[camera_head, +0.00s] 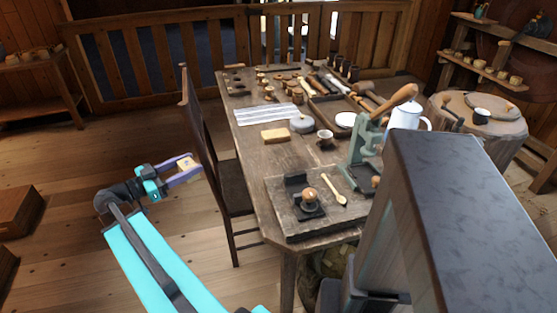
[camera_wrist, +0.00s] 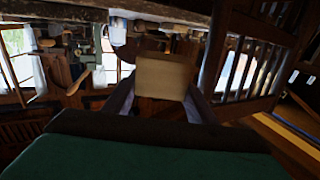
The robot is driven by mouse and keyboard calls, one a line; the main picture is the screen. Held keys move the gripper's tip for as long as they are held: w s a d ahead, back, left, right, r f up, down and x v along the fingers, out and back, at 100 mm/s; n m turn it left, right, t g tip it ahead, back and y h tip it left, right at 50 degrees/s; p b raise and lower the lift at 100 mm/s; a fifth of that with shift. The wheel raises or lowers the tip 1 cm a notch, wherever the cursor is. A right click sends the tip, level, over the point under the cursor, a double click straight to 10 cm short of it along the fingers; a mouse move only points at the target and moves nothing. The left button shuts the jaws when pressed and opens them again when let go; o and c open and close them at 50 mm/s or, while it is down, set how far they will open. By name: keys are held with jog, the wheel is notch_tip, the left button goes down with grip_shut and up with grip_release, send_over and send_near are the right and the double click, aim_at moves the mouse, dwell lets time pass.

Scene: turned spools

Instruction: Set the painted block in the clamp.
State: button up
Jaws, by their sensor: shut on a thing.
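My gripper (camera_head: 186,170) is out over the floor to the left of the table and chair, shut on a pale, cream block. The block (camera_head: 187,163) sits between the fingertips and also shows in the wrist view (camera_wrist: 163,77), where its near face looks plain tan. A dark fixture (camera_head: 296,184) with an upright plate stands on a board at the table's near end, with a round wooden knob at it. A green lever device (camera_head: 362,151) with a wooden handle stands to its right. I cannot tell for certain which of these is the clamp.
A dark chair (camera_head: 214,150) stands between my gripper and the table (camera_head: 256,160). The board (camera_head: 277,213) also bears a wooden spoon (camera_head: 334,190). A yellow block (camera_head: 275,135), a cup (camera_head: 325,138) and a striped cloth (camera_head: 262,114) lie farther back.

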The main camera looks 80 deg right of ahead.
jog(key=s+d+m+g+y, duration=0.1)
jog(key=s+d, duration=0.1)
jog(key=s, duration=0.3)
jog(key=s+d+m+g+y+b, duration=0.1)
jog(key=s+d+y, duration=0.1)
jog(key=s, duration=0.4)
jog(key=s+d+m+g+y, duration=0.1)
jog(key=s+d, duration=0.2)
jog(key=s, duration=0.3)
jog(key=shift+f+m+g, duration=0.25)
jog(key=shift+m+g, duration=0.05)
jog(key=s+d, duration=0.2)
jog(key=d, duration=0.1)
jog(key=s+d+f, duration=0.1)
jog(key=s+d, duration=0.2)
jog(key=d, duration=0.1)
jog(key=s+d+p, duration=0.1)
jog(key=s+d, duration=0.1)
jog(key=d, duration=0.2)
jog(key=shift+s+f, duration=0.15)
jog(key=shift+s, duration=0.05)
jog(key=shift+d, duration=0.1)
